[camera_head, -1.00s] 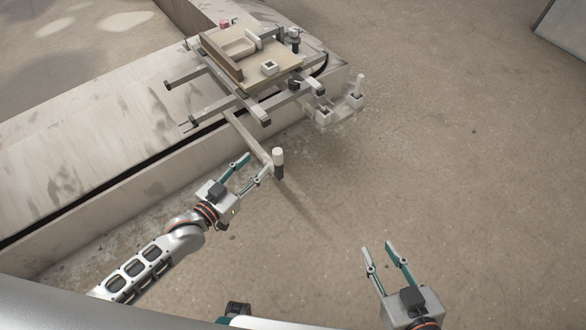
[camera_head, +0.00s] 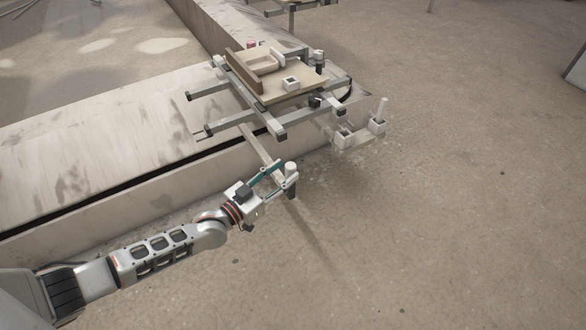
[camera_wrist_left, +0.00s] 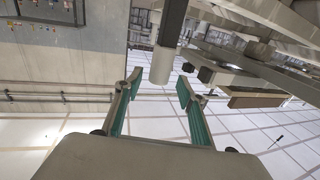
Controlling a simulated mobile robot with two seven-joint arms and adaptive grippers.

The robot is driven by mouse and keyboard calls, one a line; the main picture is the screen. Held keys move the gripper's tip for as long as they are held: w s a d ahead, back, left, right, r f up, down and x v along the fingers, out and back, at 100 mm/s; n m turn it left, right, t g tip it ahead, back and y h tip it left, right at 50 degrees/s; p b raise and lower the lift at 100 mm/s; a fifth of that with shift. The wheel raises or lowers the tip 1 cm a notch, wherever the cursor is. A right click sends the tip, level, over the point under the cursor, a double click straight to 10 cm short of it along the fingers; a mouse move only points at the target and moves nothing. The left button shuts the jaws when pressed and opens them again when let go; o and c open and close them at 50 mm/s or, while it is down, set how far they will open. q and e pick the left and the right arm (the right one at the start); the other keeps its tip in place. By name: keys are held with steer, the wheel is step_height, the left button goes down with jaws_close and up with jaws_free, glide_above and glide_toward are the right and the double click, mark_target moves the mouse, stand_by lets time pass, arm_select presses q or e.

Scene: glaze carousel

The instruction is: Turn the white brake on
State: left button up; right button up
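A long grey bar (camera_head: 258,148) reaches out from the carousel frame and ends in a dark upright post with a white cylindrical grip (camera_head: 291,168). My left gripper (camera_head: 286,176) is at this grip with its teal fingers apart. In the left wrist view the white grip (camera_wrist_left: 161,66) sits between the open fingertips (camera_wrist_left: 159,84), near their ends, with a gap on both sides. A separate white bracket (camera_head: 357,136) with a short upright white lever (camera_head: 382,108) stands at the carousel's right edge; I cannot tell for sure which one is the brake. My right gripper is out of view.
The carousel's grey arms (camera_head: 225,127) carry a tan board (camera_head: 290,86) with a brown strip and a small white block (camera_head: 291,83). A long pale concrete ledge (camera_head: 90,165) runs under it. The floor at the right (camera_head: 450,200) is clear.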

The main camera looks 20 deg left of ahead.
mark_target(286, 171)
arm_select(q)
steer(key=x, duration=0.3)
steer(key=shift+s+f+b, duration=0.1)
steer(key=shift+f+b, duration=0.15)
steer(key=shift+b, duration=0.1)
steer(key=shift+w+d+r, duration=0.15)
steer(key=shift+w+r, duration=0.05)
steer(key=shift+w, duration=0.1)
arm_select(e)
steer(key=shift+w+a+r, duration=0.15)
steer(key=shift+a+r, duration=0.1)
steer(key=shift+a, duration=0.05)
